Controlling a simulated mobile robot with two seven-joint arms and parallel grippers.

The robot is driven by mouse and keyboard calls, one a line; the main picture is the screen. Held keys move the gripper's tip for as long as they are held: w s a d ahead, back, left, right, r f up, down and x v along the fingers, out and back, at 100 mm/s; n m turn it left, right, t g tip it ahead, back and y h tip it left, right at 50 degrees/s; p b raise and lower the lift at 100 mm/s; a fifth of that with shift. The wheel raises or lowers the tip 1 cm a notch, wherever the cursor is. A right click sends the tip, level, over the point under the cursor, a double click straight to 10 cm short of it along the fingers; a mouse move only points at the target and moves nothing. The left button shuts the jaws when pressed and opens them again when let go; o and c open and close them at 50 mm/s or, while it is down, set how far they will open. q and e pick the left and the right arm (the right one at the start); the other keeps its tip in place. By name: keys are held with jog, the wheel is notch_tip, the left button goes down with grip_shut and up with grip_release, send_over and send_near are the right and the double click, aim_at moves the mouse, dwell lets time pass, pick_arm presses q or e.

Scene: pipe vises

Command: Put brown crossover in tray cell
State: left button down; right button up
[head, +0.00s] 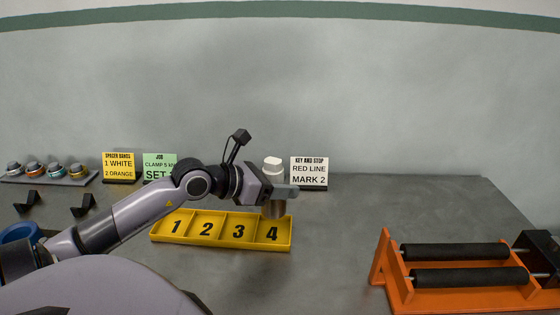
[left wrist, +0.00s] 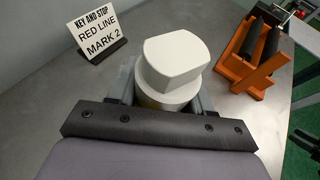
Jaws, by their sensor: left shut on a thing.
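Cells 1, 2 and 3 look empty. My right gripper is not in view.
An orange roller stand (head: 462,294) is at the right front. A white sign (head: 309,171) stands behind the tray; yellow (head: 118,166) and green (head: 159,167) signs stand left. A rack of several ringed pieces (head: 50,178) is far left. The table right of the tray is clear.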

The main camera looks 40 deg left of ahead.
aim_at(277, 209)
pick_arm(q)
jog(key=shift+f+b, duration=0.35)
jog(key=shift+f, duration=2.9)
jog(key=c, duration=0.9)
grip_release()
jog(key=shift+f, duration=0.35)
jog(key=o, duration=0.4)
jog(key=shift+o, duration=0.2)
jog(key=shift+r, duration=0.25)
jog(key=shift+s+a, duration=0.1)
jog(key=shift+s, duration=0.35)
jog(key=v, duration=1.1)
